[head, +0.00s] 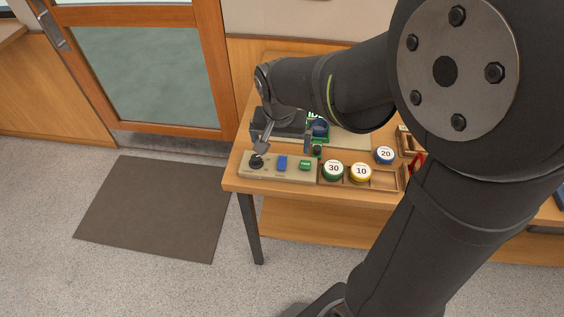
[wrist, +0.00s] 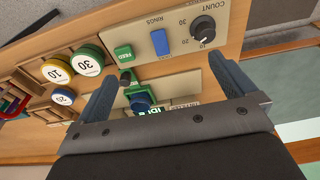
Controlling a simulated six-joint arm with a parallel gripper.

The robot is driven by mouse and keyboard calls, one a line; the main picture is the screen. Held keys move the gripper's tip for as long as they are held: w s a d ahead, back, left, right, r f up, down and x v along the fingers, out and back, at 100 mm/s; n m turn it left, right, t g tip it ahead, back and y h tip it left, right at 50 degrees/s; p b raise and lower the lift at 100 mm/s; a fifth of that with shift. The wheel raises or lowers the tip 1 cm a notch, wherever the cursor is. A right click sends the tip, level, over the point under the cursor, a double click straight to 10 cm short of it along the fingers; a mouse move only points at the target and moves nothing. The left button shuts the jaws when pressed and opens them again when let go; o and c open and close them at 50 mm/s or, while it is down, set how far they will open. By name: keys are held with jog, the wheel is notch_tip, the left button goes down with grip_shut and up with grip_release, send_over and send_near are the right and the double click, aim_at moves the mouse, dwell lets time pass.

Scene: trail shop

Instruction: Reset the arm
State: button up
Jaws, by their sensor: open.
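My gripper (head: 284,147) is over the left part of the wooden table in the head view, above the back edge of a control panel (head: 268,173). In the wrist view my gripper (wrist: 164,78) has its two fingers spread wide, with nothing held between them. Below and between the fingers are a green part with a blue round piece (wrist: 141,100) and a small dark knob (wrist: 125,78). The panel carries a black COUNT dial (wrist: 203,29), a blue RINGS switch (wrist: 160,41) and a green FEED button (wrist: 124,52). My arm hides much of the table's back.
Round pieces marked 30 (head: 333,170) and 10 (head: 360,172) sit at the table's front, right of the panel. One marked 20 (head: 385,155) lies behind them. A red object (head: 418,162) is further right. A dark mat (head: 155,208) lies on the floor at left.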

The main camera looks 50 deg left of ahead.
notch_tip(320, 180, up, 9)
jog(key=s+d, duration=0.1)
jog(key=shift+r, duration=0.15)
